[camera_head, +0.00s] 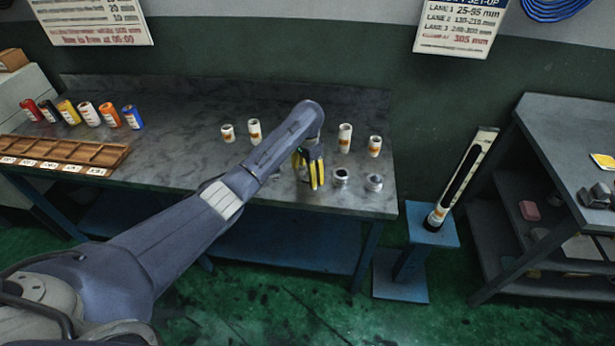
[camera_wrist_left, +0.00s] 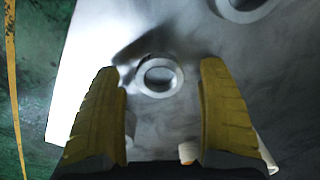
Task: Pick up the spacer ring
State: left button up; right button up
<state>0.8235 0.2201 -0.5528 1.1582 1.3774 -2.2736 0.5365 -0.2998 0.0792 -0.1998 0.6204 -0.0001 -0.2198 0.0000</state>
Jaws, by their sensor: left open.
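A grey metal spacer ring (camera_wrist_left: 159,76) lies flat on the grey bench in the left wrist view, ahead of and between my yellow fingertips. My left gripper (camera_wrist_left: 165,75) is open with nothing between its fingers. In the head view the left gripper (camera_head: 309,172) points down over the front part of the bench. Two small grey ring-like pieces stand to its right, one close by (camera_head: 341,176) and one farther right (camera_head: 374,182). I cannot tell which of them the wrist view centres on. My arm hides part of the bench. My right gripper is not in view.
White-and-orange canisters (camera_head: 344,138) stand behind the gripper. Several coloured canisters (camera_head: 88,114) and a wooden compartment tray (camera_head: 68,154) are at the bench's left. A tall slotted tower (camera_head: 464,180) stands on a blue stand (camera_head: 433,234) at the right. A larger ring (camera_wrist_left: 241,8) is partly cut off.

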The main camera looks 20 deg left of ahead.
pick_arm(q)
jog(key=shift+f, duration=0.2)
jog(key=c, duration=1.4)
jog(key=shift+r, duration=0.1)
notch_tip(320, 180, up, 20)
jog(key=shift+f, duration=0.1)
